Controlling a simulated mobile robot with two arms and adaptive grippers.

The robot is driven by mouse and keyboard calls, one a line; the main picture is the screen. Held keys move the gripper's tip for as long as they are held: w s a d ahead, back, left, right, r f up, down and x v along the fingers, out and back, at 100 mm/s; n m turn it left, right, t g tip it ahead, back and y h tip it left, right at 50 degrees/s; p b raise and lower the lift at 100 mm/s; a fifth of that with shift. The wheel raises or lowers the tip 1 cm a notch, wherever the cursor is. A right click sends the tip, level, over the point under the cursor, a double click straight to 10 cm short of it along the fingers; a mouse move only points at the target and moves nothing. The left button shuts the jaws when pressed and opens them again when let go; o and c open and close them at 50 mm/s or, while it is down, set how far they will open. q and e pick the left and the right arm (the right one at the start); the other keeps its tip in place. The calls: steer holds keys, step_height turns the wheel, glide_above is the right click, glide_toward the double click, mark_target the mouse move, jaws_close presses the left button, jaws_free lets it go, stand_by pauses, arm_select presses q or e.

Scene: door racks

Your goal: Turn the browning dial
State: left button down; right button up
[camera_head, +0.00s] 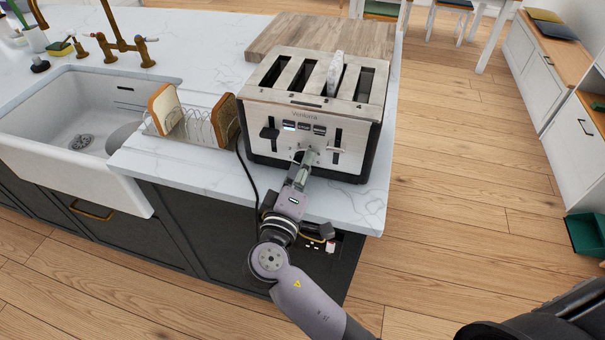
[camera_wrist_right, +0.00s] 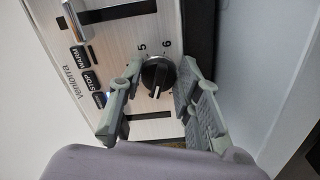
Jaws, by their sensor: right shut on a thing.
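The silver toaster (camera_head: 262,112) stands near the front edge of the marble counter, with several slots on top. A thin pale speckled piece (camera_head: 336,70) stands up out of one slot. My right gripper (camera_head: 303,157) is at the low middle of the toaster's front and largely hides the dial there. In the right wrist view the round black browning dial (camera_wrist_right: 156,74) sits between the two fingers of the right gripper (camera_wrist_right: 161,64), which is shut on it. The numbers 5 and 6 show beside the dial. My left gripper is not in view.
A wire rack (camera_head: 198,130) with bread slices stands left, near the white sink (camera_head: 90,112). A wooden board (camera_head: 318,33) lies behind. A black cord hangs over the counter edge.

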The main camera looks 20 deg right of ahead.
steer(key=shift+f, duration=0.1)
stand_by(0.4)
steer(key=o, duration=1.1)
steer(key=v, duration=1.2)
